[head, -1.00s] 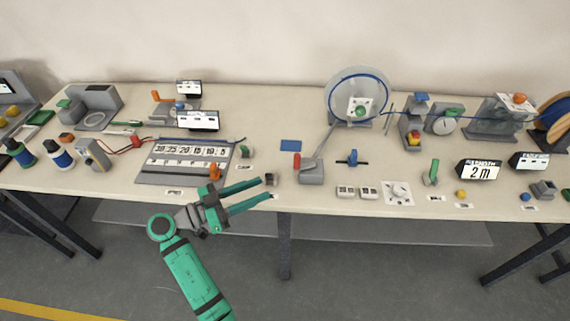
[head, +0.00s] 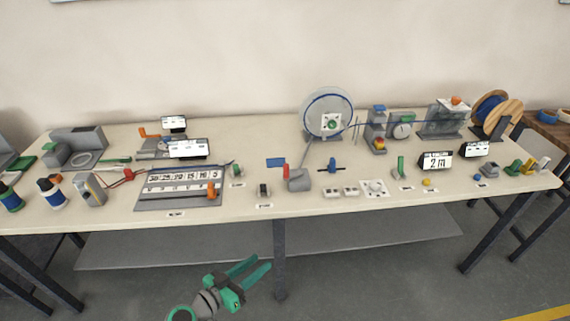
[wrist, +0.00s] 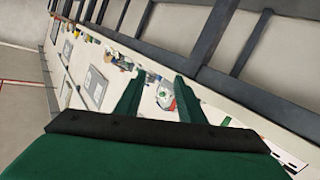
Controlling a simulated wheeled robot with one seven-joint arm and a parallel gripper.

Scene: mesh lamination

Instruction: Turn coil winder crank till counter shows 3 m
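The coil winder (head: 328,113) is a clear round disc with blue wire around its rim, standing at the back of the bench in the head view. A white plate with a green centre sits on its hub; I cannot clearly make out the crank handle. The counter (head: 437,162) is a dark display at the right that reads 2 m. My gripper (head: 263,265) is open and empty, low in the head view, in front of the bench and well away from the winder. Its two spread fingers also show in the wrist view (wrist: 158,82), with nothing between them.
A grey stand with a red-handled lever (head: 285,171) sits in front of the winder. A numbered board (head: 148,205) lies at left. The bench's front edge carries small parts.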

